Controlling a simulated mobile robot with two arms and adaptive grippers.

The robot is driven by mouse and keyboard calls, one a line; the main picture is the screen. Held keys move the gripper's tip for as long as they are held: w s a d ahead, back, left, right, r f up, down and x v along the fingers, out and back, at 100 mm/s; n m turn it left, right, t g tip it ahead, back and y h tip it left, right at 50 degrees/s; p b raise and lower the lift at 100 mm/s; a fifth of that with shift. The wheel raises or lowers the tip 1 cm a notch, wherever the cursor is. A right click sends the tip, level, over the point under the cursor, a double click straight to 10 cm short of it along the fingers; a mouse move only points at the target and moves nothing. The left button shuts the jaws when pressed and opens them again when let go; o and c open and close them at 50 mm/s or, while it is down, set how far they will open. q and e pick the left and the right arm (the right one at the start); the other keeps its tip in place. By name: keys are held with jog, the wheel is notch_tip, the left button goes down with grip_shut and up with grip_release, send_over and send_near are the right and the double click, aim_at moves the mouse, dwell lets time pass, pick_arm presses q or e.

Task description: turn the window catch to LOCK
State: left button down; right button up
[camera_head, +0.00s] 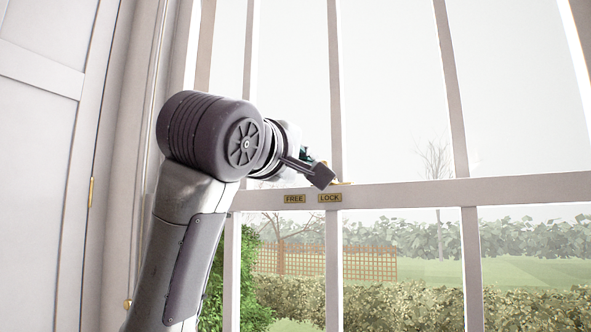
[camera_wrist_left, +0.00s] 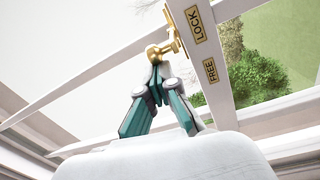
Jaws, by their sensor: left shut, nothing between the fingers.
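The brass window catch (camera_wrist_left: 173,42) sits on the window rail beside the LOCK plate (camera_wrist_left: 197,26) in the left wrist view. Its round knob (camera_wrist_left: 153,53) sticks out toward my left gripper (camera_wrist_left: 157,70). The FREE plate (camera_wrist_left: 210,70) is farther along the rail. My left gripper is shut and empty, its fingertips right at the knob; I cannot tell whether they touch. In the head view only a bit of the catch (camera_head: 343,184) shows above the LOCK plate (camera_head: 330,198); my wrist and gripper (camera_head: 320,172) hide the rest. My right gripper is not in view.
The white window rail (camera_head: 420,194) and upright bars (camera_head: 335,90) stand close around my left gripper. A white panelled shutter or door (camera_head: 40,170) is at the left. Garden hedges show behind the glass.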

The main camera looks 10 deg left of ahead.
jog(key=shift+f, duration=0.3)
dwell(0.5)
